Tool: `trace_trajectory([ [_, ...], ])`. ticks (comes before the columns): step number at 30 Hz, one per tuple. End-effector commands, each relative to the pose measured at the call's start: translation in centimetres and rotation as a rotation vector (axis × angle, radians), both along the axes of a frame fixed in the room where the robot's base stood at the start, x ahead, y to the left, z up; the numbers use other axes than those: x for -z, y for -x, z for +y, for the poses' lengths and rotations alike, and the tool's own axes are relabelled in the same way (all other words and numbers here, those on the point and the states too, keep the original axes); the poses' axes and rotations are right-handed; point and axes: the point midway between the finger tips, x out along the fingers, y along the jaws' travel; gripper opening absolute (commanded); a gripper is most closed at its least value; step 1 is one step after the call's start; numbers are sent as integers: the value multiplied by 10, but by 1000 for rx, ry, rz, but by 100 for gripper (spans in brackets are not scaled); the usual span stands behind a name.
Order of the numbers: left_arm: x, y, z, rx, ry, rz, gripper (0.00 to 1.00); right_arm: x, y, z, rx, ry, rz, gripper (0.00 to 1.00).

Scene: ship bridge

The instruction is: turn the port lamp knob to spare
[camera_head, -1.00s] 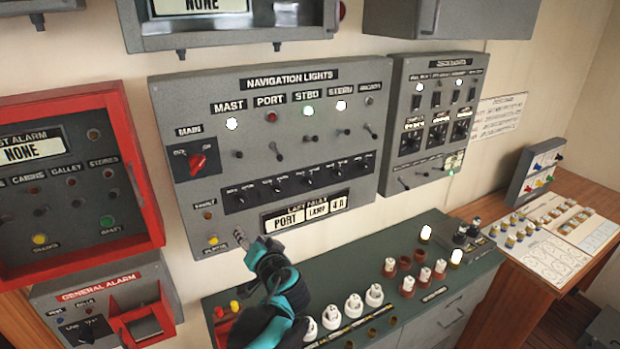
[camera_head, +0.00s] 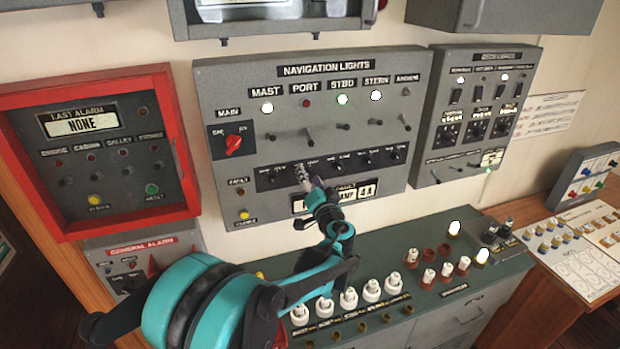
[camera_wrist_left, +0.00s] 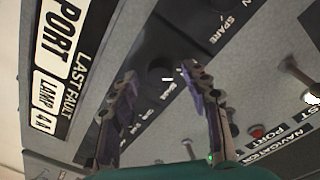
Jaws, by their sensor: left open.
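The navigation lights panel (camera_head: 210,95) hangs on the wall, with a dark strip of small black knobs along its lower part. My left gripper (camera_head: 303,178) is at this strip, below the PORT column, and hides part of it in the head view. In the left wrist view, the open left gripper (camera_wrist_left: 165,95) has a finger on either side of a round black knob (camera_wrist_left: 159,68), apparently the port lamp knob. A small white mark shows at the knob's edge; its exact setting is unclear. A SPARE label shows at the top, beside another knob. My right gripper is out of view.
The last fault display (camera_wrist_left: 62,50) reads PORT LAMP. Toggle switches (camera_head: 310,137) stick out above the knob strip. The red-framed alarm panel (camera_head: 183,135) is to the left. White lamp sockets (camera_head: 348,299) stand on the green counter below.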

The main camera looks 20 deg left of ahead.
Motion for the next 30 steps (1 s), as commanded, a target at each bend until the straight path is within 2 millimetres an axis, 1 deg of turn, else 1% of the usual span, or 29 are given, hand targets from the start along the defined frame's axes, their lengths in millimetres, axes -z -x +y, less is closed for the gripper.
trace_trajectory([
  [6, 0, 0, 0, 0, 0, 0, 47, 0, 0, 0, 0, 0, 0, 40],
  [8, 0, 0, 0, 0, 0, 0, 31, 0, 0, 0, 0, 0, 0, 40],
  [9, 0, 0, 0, 0, 0, 0, 21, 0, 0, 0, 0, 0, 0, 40],
  [11, 0, 0, 0, 1, 0, 1, 5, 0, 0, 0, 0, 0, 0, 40],
  [12, 0, 0, 0, 1, 0, 1, 0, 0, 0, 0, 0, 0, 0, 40],
  [22, 0, 0, 0, 0, -21, 16, 0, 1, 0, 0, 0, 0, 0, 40],
  [30, 1, 0, 0, 0, -137, 95, 0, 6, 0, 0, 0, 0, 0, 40],
])
